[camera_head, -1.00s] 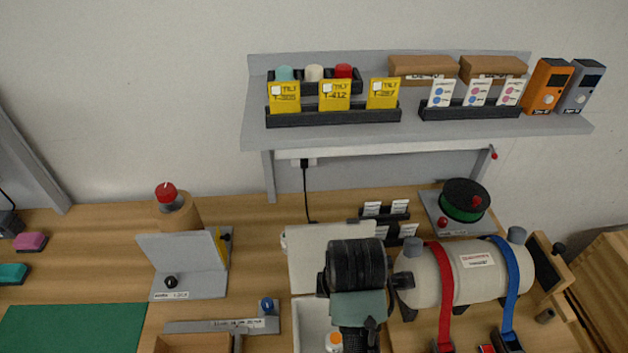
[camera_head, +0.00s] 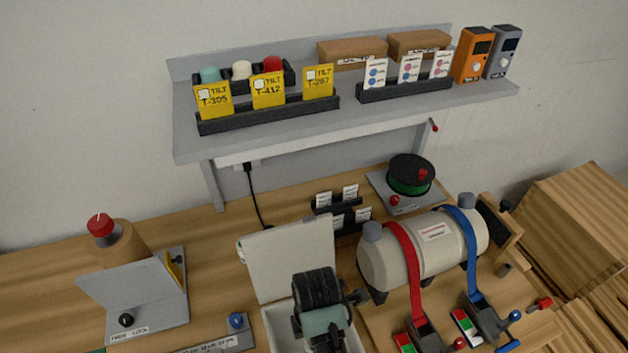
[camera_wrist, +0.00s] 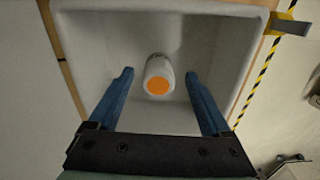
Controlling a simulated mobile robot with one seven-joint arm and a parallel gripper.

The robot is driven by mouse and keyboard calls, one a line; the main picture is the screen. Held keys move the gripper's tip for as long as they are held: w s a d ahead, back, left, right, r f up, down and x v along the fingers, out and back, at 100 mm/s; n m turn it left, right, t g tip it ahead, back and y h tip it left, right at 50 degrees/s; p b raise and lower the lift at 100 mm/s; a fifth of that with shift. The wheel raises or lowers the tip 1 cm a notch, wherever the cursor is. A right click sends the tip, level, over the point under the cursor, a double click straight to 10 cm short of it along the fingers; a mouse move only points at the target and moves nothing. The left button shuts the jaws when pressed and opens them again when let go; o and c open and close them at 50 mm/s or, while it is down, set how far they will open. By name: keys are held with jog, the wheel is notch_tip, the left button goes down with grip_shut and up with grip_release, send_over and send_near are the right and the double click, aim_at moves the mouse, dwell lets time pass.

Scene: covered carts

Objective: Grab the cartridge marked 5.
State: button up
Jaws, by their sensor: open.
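A small white cylinder with an orange end (camera_wrist: 158,78) lies inside a white open box (camera_wrist: 225,50) in the wrist view. I see no number on it, so I cannot tell whether it is the cartridge marked 5. My gripper (camera_wrist: 159,74) is open, with one blue finger on each side of the cylinder and a gap on both sides. In the head view my arm reaches over the white box (camera_head: 277,322), hiding the cylinder and the fingertips.
The box's pale lid (camera_head: 290,258) stands raised behind my arm. A strapped cream tank (camera_head: 405,255) stands close on the right. A grey bracketed stand (camera_head: 150,300) is at the left. A shelf (camera_head: 190,145) with yellow cards hangs above. Striped tape (camera_wrist: 258,75) runs beside the box.

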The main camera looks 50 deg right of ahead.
jog(key=shift+w+a+f, duration=0.1)
jog(key=shift+w+f, duration=0.05)
jog(key=shift+f, duration=1.75)
jog(key=shift+c, duration=0.3)
grip_shut()
